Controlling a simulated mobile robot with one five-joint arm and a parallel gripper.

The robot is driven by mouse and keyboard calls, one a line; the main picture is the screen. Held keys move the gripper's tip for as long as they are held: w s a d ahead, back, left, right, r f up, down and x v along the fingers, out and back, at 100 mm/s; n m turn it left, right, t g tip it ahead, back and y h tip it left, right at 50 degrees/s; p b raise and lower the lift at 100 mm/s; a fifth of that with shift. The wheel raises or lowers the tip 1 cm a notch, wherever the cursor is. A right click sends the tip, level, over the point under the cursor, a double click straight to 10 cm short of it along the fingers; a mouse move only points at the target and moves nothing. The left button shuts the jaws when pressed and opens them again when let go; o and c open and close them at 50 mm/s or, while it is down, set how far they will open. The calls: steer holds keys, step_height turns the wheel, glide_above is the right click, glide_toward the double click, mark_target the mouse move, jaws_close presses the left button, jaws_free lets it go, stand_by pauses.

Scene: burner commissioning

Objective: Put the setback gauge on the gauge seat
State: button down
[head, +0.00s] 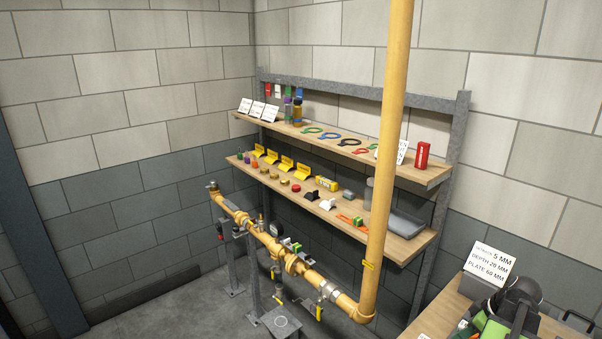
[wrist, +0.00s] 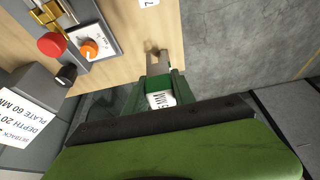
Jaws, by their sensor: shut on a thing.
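My gripper (wrist: 161,84) is in the wrist view, its dark green fingers on both sides of a small block with a white label ending in "MM" (wrist: 160,100). The gripper is shut on this block, which I take to be the setback gauge; the fingers hide its sides. It is over the edge of a wooden bench top (wrist: 125,45). A small tan and grey piece (wrist: 160,58) shows just beyond the fingertips; I cannot tell whether it belongs to the gauge. I cannot make out the gauge seat for certain in either view.
A card (head: 488,265) reading "5 MM, DEPTH 20 MM, PLATE 60 MM" stands on the right bench. A red button (wrist: 52,45) and orange knob (wrist: 90,48) are left of the gripper. A yellow pipe (head: 385,180) rises before a loaded shelf (head: 405,250). Concrete floor (wrist: 240,45) lies right.

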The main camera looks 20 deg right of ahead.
mark_target(465, 325)
step_height(465, 325, up, 3)
steer(key=shift+r+p, duration=0.1)
steer(key=shift+p, duration=0.8)
step_height(465, 325, down, 11)
steer(key=b, duration=1.1)
step_height(465, 325, up, 7)
steer(key=p, duration=0.7)
step_height(465, 325, down, 2)
steer(key=shift+f+b, duration=0.1)
steer(key=shift+b, duration=0.9)
